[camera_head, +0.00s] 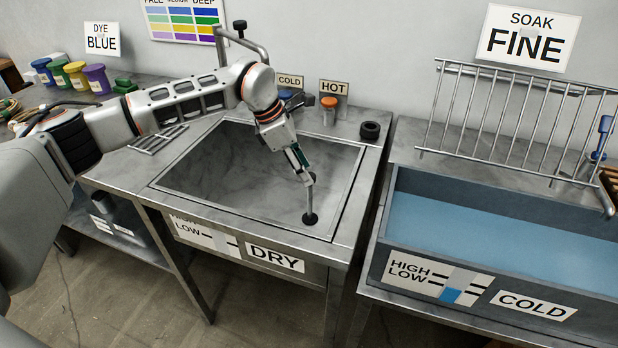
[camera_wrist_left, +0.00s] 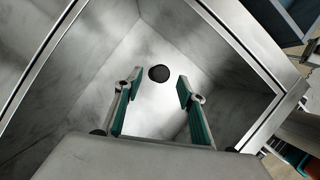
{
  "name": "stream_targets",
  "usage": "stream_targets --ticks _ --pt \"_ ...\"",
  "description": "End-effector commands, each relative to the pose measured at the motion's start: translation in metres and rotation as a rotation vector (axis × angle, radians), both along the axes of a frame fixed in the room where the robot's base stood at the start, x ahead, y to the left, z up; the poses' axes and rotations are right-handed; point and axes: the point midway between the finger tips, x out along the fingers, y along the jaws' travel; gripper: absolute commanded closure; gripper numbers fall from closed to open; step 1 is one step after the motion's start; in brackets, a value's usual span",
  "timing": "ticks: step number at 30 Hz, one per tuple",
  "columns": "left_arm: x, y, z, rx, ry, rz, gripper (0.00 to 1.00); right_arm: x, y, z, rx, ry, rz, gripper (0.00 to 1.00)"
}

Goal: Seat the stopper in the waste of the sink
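The sink (camera_head: 205,160) is a grey metal basin with no water visible. A black disc (camera_head: 310,218) is at its bottom, at the waste; it also shows in the wrist view (camera_wrist_left: 159,73). I cannot tell if this is the bare waste or a stopper in it. A short black round piece (camera_head: 370,130), like a stopper, stands on the rim at the back right corner. My left gripper (camera_head: 309,184) points down into the sink above the disc. In the wrist view its fingers are apart with nothing between them. My right gripper is not in view.
Blue and orange-topped taps (camera_head: 329,104) and a metal spout (camera_head: 243,38) stand behind the sink. A blue-filled trough (camera_head: 480,225) with a wire rack (camera_head: 510,115) is at right. Dye pots (camera_head: 75,75) stand at back left. The basin around the disc is clear.

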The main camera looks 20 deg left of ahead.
Motion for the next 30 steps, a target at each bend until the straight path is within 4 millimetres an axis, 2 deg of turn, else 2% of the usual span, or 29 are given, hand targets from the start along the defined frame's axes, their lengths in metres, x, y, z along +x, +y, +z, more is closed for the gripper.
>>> stream_targets --ticks 1,6,12,30 --pt "-0.001 0.005 0.012 0.000 -0.003 0.000 0.60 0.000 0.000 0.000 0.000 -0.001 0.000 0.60" --pt "-0.007 0.016 0.041 0.000 -0.002 0.001 0.60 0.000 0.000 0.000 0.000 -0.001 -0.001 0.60" --pt "-0.012 0.024 0.062 0.000 0.000 -0.001 0.60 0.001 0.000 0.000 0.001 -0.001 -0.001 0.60" --pt "-0.013 0.026 0.068 -0.001 0.000 0.000 0.60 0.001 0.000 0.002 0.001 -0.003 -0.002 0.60"
